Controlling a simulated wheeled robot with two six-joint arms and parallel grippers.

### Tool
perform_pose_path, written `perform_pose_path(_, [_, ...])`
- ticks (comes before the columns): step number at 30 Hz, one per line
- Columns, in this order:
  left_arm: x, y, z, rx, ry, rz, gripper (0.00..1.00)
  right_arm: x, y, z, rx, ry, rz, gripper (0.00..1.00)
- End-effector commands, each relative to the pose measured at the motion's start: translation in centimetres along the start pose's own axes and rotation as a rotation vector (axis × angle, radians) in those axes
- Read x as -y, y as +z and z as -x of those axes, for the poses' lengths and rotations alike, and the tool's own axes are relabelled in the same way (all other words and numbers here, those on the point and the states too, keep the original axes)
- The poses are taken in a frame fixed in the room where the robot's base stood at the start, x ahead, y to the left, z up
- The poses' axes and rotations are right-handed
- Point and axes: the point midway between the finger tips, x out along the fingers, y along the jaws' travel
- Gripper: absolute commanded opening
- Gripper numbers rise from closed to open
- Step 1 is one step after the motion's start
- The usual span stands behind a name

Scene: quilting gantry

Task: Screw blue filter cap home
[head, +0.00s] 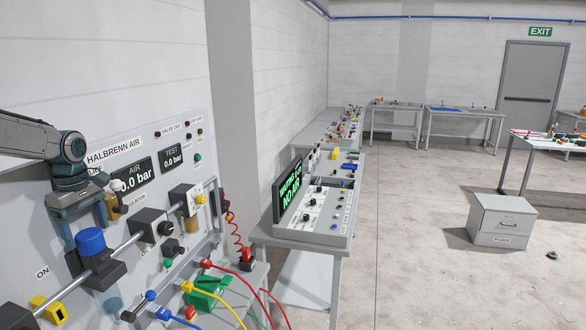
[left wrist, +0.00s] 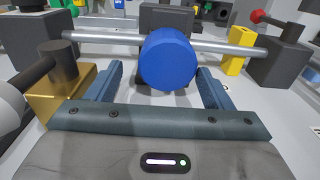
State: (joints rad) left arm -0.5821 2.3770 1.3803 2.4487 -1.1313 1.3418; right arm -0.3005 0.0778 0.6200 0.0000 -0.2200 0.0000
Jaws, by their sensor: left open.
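The blue filter cap (head: 91,241) is a round knob on top of a dark filter block (head: 97,270) on the metal rail of the air panel. In the left wrist view the cap (left wrist: 168,58) shows large, between and slightly beyond the fingertips. My left gripper (head: 88,222) comes down from above and behind the cap; in its wrist view the open fingers (left wrist: 160,80) stand on either side of the cap with gaps visible. I cannot tell whether the cap is fully seated. My right gripper is not in view.
The rail (head: 129,243) carries other black valve blocks (head: 150,226) close by. A brass-coloured part (left wrist: 65,85) stands just left of the fingers in the wrist view. A yellow part (head: 49,310) is below. The air display (head: 132,181) reads 0.0 bar; a console (head: 288,190) reads "NO AIR".

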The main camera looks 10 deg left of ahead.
Motion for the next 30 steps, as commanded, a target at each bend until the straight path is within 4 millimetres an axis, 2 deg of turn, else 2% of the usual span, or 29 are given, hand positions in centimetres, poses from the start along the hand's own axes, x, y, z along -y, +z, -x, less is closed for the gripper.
perform_pose_path(2, [0.09, -0.33, -0.06, -0.002, 0.0, 0.005, 0.74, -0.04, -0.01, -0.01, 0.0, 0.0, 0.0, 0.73])
perform_pose_path(9, [0.02, -0.35, 0.0, -0.003, 0.003, 0.004, 0.27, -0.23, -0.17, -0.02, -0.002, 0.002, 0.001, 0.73])
perform_pose_path(10, [0.01, -0.35, 0.02, -0.003, 0.003, 0.004, 0.25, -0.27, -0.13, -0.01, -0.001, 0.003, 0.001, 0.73])
perform_pose_path(16, [-0.08, -0.37, 0.12, -0.005, 0.004, -0.037, 0.21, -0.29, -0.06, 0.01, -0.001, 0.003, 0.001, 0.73])
perform_pose_path(18, [-0.16, -0.35, 0.15, -0.006, 0.004, -0.109, 0.11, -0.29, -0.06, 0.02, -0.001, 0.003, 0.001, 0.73])
perform_pose_path(19, [-0.19, -0.34, 0.16, -0.007, 0.004, -0.145, 0.11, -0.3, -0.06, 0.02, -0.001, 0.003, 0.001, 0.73])
perform_pose_path(20, [-0.23, -0.33, 0.17, -0.007, 0.003, -0.18, 0.05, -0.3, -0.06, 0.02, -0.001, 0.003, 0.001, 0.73])
perform_pose_path(24, [-0.37, -0.29, 0.22, -0.008, 0.003, -0.302, 0.05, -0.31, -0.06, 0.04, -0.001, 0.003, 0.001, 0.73])
perform_pose_path(30, [-0.41, -0.28, 0.26, -0.008, 0.004, -0.336, 0.04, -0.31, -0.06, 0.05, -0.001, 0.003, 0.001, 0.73])
